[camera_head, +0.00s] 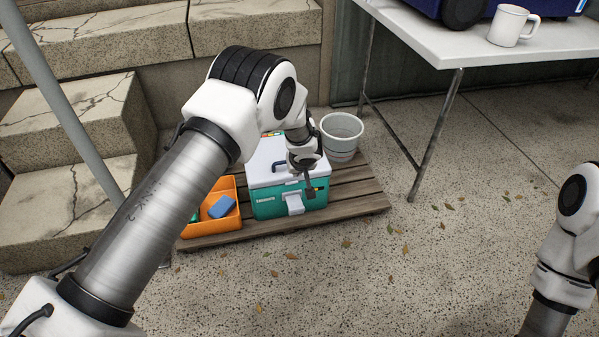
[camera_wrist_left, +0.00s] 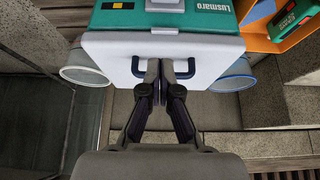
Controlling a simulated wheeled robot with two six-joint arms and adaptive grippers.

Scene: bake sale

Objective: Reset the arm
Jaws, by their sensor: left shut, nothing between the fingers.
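My left arm reaches from the left in the head view, over a teal cooler box with a white lid (camera_head: 262,172). Its gripper (camera_head: 310,190) points down at the front right of the box and is small there. In the left wrist view the shut, empty fingers (camera_wrist_left: 160,78) lie across the middle of the lid's dark blue handle (camera_wrist_left: 186,72), hiding part of it. Whether they touch it I cannot tell. The box's teal front also shows in the left wrist view (camera_wrist_left: 130,20). My right arm shows at the right edge of the head view; its gripper is out of view.
The box stands on a wooden pallet (camera_head: 352,205). An orange crate (camera_head: 228,226) with a blue item (camera_head: 222,207) sits to its left, and a white bucket (camera_head: 343,145) behind right. A white table (camera_head: 450,45) holding a mug (camera_head: 510,27) is at upper right. Stone steps are left.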

